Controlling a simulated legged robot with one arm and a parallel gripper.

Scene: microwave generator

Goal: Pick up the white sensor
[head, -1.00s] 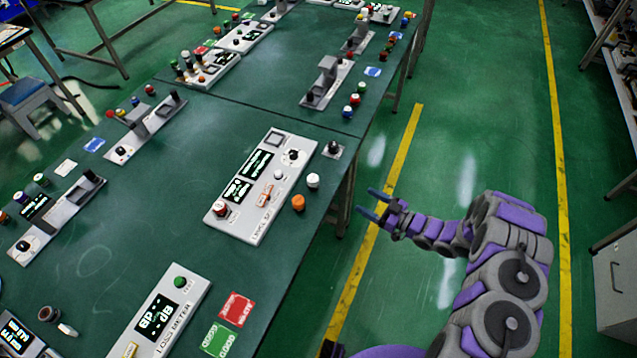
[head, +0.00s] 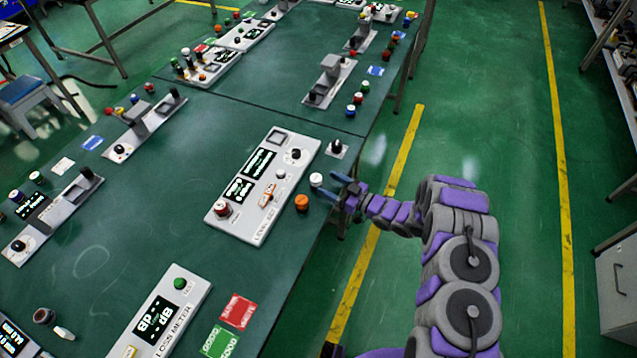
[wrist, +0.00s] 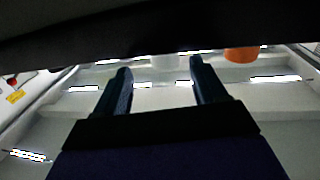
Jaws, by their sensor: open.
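The white sensor (head: 316,180) is a small white cylinder on the green table, near its right edge. In the wrist view a pale shape (wrist: 165,62), likely the sensor, shows faintly beyond and between the fingertips. My gripper (head: 331,186) is at the table's right edge, just right of the sensor, with its blue fingers pointing towards it. The fingers are apart and empty in the wrist view (wrist: 159,68). I cannot tell their exact height relative to the sensor.
An orange cylinder (head: 302,202) stands close to the sensor. A grey generator panel (head: 255,215) lies to the left, and a black knob on a small plate (head: 336,148) sits behind. Red and green cards (head: 238,311) lie nearer.

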